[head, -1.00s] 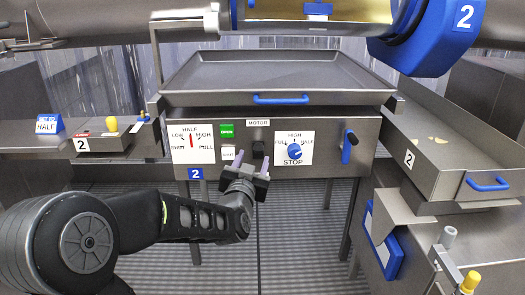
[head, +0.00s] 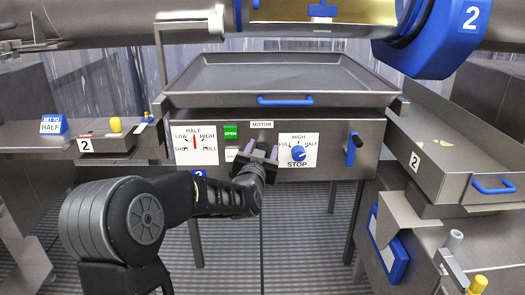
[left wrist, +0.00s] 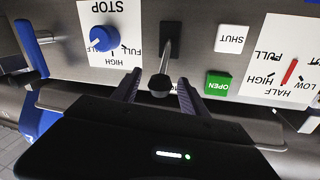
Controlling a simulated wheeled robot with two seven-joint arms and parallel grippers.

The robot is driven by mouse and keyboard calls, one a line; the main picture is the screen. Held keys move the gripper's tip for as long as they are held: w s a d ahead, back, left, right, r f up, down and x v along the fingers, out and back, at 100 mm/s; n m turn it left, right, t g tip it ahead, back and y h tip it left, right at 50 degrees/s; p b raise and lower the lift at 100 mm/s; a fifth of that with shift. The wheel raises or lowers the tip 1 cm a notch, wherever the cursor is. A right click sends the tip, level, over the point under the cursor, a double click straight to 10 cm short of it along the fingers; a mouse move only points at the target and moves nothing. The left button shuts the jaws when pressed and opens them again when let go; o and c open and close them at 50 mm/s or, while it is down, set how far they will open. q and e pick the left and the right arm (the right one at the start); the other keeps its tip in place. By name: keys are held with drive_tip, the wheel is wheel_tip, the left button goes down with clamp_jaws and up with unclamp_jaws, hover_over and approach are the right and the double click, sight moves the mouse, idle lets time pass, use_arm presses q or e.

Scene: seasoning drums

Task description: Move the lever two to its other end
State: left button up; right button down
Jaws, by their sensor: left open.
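The motor lever (left wrist: 168,52) is a thin metal stick with a dark knob (left wrist: 160,86). It stands out from a black plate under the MOTOR label on panel two; the left wrist view shows it upside down. My left gripper (left wrist: 159,79) is open, with one finger on each side of the knob and a visible gap to each. In the head view my left gripper (head: 262,153) is in front of the panel (head: 325,175), below the MOTOR label (head: 262,125), and hides most of the lever. My right gripper is not in view.
A green OPEN button (head: 231,131) and a white SHUT button (left wrist: 232,39) are on one side of the lever. A blue dial (head: 298,153) is on the other. A blue-handled lever (head: 351,155) is farther right. A tray (head: 285,75) is above the panel.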

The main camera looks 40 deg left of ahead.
use_arm(q)
clamp_jaws()
idle(0.5)
idle(0.9)
